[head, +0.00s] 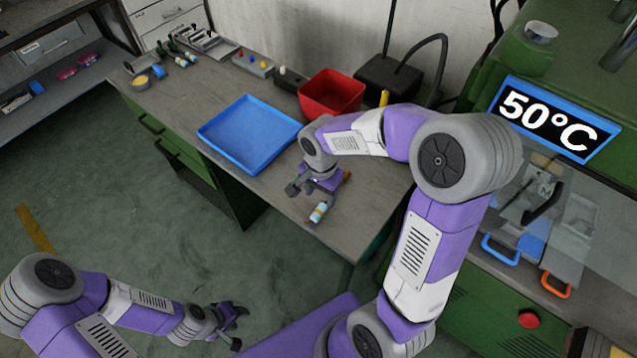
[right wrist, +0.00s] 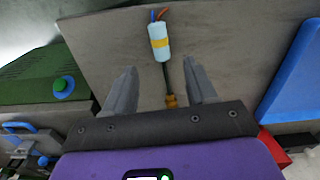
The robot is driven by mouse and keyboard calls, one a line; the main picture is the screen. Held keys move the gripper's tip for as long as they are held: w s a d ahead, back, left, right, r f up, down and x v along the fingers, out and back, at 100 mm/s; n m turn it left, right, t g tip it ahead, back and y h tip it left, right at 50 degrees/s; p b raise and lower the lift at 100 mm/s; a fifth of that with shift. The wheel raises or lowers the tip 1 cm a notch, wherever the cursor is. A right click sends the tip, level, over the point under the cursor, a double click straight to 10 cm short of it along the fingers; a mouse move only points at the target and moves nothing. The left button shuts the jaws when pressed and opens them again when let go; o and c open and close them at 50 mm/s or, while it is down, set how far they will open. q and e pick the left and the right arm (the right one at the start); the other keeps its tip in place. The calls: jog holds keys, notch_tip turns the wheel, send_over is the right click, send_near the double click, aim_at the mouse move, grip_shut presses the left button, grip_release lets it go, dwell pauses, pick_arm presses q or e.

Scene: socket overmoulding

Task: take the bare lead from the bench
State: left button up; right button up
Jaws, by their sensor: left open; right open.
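The bare lead (right wrist: 159,42) lies on the bench (head: 365,210). It has a pale blue sleeve with a yellow band, coloured wire ends, a thin dark cable and a brass-coloured end. In the head view its sleeve (head: 319,213) shows just beside my right gripper (head: 303,191). In the right wrist view my right gripper (right wrist: 163,72) is open, with its fingers either side of the dark cable and apart from it. Whether the fingers are down at bench height is hard to tell. My left gripper (head: 232,318) is open and empty over the floor.
A blue tray (head: 250,133) and a red bin (head: 331,92) stand on the bench beyond my right gripper. Small parts and racks sit at its far end. A green machine with a 50°C display (head: 556,120) stands at the right. Bare bench surrounds the lead.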

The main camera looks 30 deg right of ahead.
aim_at(320, 209)
notch_tip(320, 209, down, 2)
jog(key=shift+w+f+b, duration=0.1)
jog(key=shift+b, duration=0.25)
jog(key=shift+s+f, duration=0.25)
jog(key=shift+f, duration=0.35)
notch_tip(320, 209, down, 4)
jog(key=shift+w+a+f+b, duration=0.1)
jog(key=shift+b, duration=0.85)
grip_shut()
